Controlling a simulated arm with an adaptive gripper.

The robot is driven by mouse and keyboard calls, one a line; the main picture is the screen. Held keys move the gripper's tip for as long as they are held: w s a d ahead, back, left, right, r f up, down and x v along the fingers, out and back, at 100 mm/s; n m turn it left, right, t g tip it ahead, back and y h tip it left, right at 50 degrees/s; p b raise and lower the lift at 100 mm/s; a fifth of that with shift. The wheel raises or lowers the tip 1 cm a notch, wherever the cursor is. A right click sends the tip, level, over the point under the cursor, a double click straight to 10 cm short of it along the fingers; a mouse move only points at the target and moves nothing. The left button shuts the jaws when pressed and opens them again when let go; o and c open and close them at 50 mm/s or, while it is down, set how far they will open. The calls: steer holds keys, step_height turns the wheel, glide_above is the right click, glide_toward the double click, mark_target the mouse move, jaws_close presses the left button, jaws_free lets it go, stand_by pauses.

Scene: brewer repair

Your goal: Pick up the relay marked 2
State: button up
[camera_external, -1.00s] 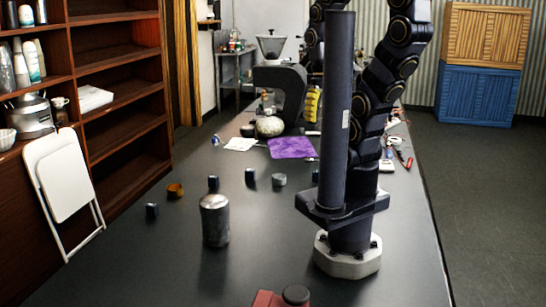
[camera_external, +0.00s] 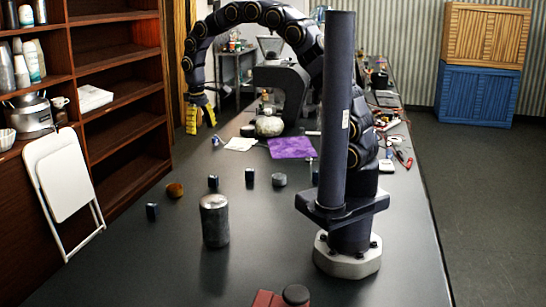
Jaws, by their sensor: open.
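Three small dark blocks that look like relays stand on the black table: one at the left (camera_external: 152,211), one in the middle (camera_external: 213,182) and one further right (camera_external: 249,177). Their markings are too small to read, so I cannot tell which is marked 2. My gripper (camera_external: 201,120), with yellow fingers, is open and empty. It points down, high over the table's left side, and appears above and beyond the blocks, apart from them.
A metal canister (camera_external: 214,222) stands in front of the blocks. An orange-brown round piece (camera_external: 175,190) and a grey round piece (camera_external: 279,180) are near them. A purple cloth (camera_external: 292,147), white paper (camera_external: 240,144) and a dark brewer (camera_external: 280,92) are further back. The left front table is clear.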

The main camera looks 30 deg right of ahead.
steer(key=w+a+f+n, duration=0.1)
steer(key=w+a+f, duration=0.1)
steer(key=a+f, duration=0.5)
steer(key=n, duration=0.2)
glide_above(152, 205)
steer(key=shift+y, duration=0.4)
steer(key=f, duration=0.6)
steer(key=shift+w+a+f, duration=0.15)
steer(key=shift+w+f, duration=0.05)
steer(key=shift+w, duration=0.05)
step_height(152, 205, down, 8)
steer(key=shift+s+r, duration=0.15)
steer(key=shift+r, duration=0.1)
jaws_close()
